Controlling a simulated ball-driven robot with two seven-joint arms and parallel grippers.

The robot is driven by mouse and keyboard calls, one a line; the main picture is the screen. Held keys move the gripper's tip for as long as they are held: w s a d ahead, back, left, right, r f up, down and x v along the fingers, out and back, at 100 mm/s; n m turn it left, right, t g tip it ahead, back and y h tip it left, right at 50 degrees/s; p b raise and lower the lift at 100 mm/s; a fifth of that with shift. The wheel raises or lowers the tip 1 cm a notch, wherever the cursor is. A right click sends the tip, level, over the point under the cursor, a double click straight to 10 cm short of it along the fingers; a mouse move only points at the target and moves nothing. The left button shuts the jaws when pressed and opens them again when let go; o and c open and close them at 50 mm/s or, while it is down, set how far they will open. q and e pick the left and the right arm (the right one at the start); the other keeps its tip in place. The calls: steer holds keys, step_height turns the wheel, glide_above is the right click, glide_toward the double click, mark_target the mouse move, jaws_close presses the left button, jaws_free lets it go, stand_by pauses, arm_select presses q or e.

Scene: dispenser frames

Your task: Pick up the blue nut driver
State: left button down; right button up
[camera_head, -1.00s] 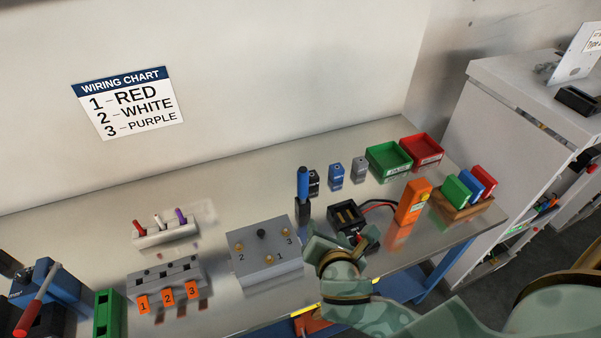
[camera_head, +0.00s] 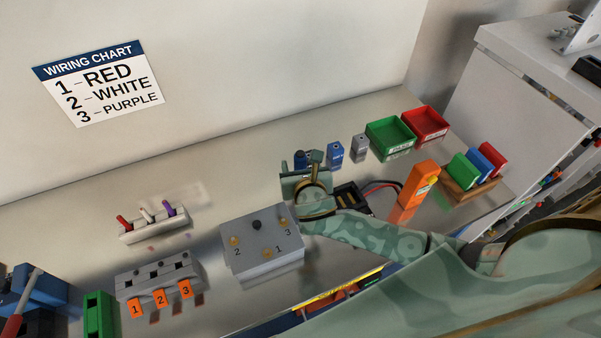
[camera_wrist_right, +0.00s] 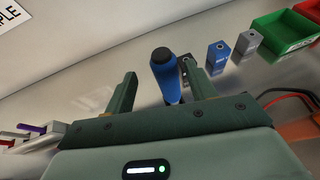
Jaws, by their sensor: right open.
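The blue nut driver (camera_head: 300,160) stands upright, mostly hidden behind my right gripper in the head view. In the right wrist view its blue handle with a dark top (camera_wrist_right: 165,75) shows between the two fingers, closer to the right one. Its lower end and black holder are hidden there. My right gripper (camera_head: 301,168) is open around the handle's sides, and I cannot tell whether either finger touches it. It also shows in the right wrist view (camera_wrist_right: 163,88). My left gripper is not in view.
Small blue (camera_head: 335,153) and grey (camera_head: 360,146) blocks stand just right of the driver. A grey numbered box (camera_head: 262,248) is at left, and a black battery holder (camera_head: 348,198) with wires is at right. Green (camera_head: 390,140) and red (camera_head: 425,125) bins stand behind.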

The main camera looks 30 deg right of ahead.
steer(key=x, duration=0.3)
steer(key=b+x, duration=0.1)
steer(key=x, duration=0.1)
steer(key=shift+d+f, duration=0.1)
steer(key=shift+d, duration=0.25)
jaws_close()
